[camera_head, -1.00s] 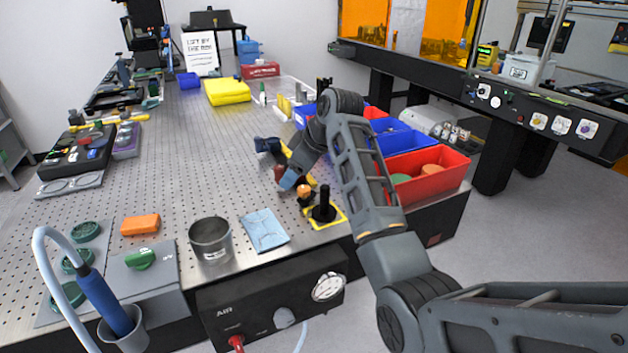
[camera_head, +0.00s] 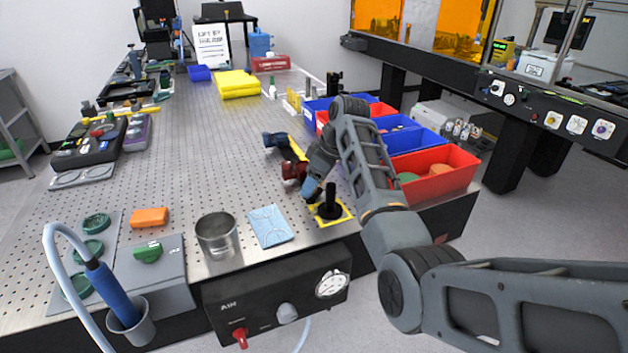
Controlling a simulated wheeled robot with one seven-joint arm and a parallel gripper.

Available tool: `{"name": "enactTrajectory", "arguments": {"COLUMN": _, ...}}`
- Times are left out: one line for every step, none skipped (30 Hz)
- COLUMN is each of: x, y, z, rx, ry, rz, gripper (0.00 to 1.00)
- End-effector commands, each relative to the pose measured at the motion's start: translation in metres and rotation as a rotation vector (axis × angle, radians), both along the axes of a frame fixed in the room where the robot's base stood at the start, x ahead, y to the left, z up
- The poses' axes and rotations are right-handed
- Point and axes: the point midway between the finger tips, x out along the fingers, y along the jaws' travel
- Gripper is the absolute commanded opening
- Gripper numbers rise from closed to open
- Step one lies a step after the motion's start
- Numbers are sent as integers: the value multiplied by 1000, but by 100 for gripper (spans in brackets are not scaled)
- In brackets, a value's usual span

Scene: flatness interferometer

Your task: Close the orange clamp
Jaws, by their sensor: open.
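My gripper (camera_head: 312,190) is low over the right front of the perforated table, just left of a black upright post (camera_head: 331,203) on a yellow-edged base (camera_head: 322,222). Its jaws are open, but they are small and partly hidden by my wrist. I cannot make out the orange clamp clearly; the spot beside the post, where a small orange knob showed earlier, is now covered by my gripper. I cannot tell whether the gripper touches anything there. A dark red part (camera_head: 291,171) stands just left of and behind my gripper.
A light blue cloth (camera_head: 270,226) and a metal cup (camera_head: 217,236) lie to the left. An orange block (camera_head: 150,217) is farther left. Red (camera_head: 450,173) and blue (camera_head: 418,139) bins line the right edge. The table's middle is clear.

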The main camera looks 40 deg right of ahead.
Motion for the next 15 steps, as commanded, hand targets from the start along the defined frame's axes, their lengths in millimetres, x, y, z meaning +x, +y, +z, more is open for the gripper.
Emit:
{"name": "enactTrajectory", "arguments": {"x": 0, "y": 0, "z": -1, "rx": 0, "ry": 0, "rz": 0, "gripper": 61}}
{"name": "enactTrajectory", "arguments": {"x": 0, "y": 0, "z": -1, "rx": -1, "ry": 0, "rz": 0, "gripper": 61}}
{"name": "enactTrajectory", "arguments": {"x": 0, "y": 0, "z": -1, "rx": 0, "ry": -1, "rz": 0, "gripper": 61}}
{"name": "enactTrajectory", "arguments": {"x": 0, "y": 0, "z": -1, "rx": 0, "ry": -1, "rz": 0, "gripper": 61}}
{"name": "enactTrajectory", "arguments": {"x": 0, "y": 0, "z": -1, "rx": 0, "ry": -1, "rz": 0, "gripper": 61}}
{"name": "enactTrajectory", "arguments": {"x": 0, "y": 0, "z": -1, "rx": 0, "ry": -1, "rz": 0, "gripper": 61}}
{"name": "enactTrajectory", "arguments": {"x": 0, "y": 0, "z": -1, "rx": 0, "ry": -1, "rz": 0, "gripper": 61}}
{"name": "enactTrajectory", "arguments": {"x": 0, "y": 0, "z": -1, "rx": 0, "ry": -1, "rz": 0, "gripper": 58}}
{"name": "enactTrajectory", "arguments": {"x": 0, "y": 0, "z": -1, "rx": -1, "ry": 0, "rz": 0, "gripper": 54}}
{"name": "enactTrajectory", "arguments": {"x": 0, "y": 0, "z": -1, "rx": -1, "ry": 0, "rz": 0, "gripper": 51}}
{"name": "enactTrajectory", "arguments": {"x": 0, "y": 0, "z": -1, "rx": -1, "ry": 0, "rz": 0, "gripper": 49}}
{"name": "enactTrajectory", "arguments": {"x": 0, "y": 0, "z": -1, "rx": -1, "ry": 0, "rz": 0, "gripper": 45}}
{"name": "enactTrajectory", "arguments": {"x": 0, "y": 0, "z": -1, "rx": -1, "ry": 0, "rz": 0, "gripper": 42}}
{"name": "enactTrajectory", "arguments": {"x": 0, "y": 0, "z": -1, "rx": -1, "ry": 0, "rz": 0, "gripper": 39}}
{"name": "enactTrajectory", "arguments": {"x": 0, "y": 0, "z": -1, "rx": -1, "ry": 0, "rz": 0, "gripper": 35}}
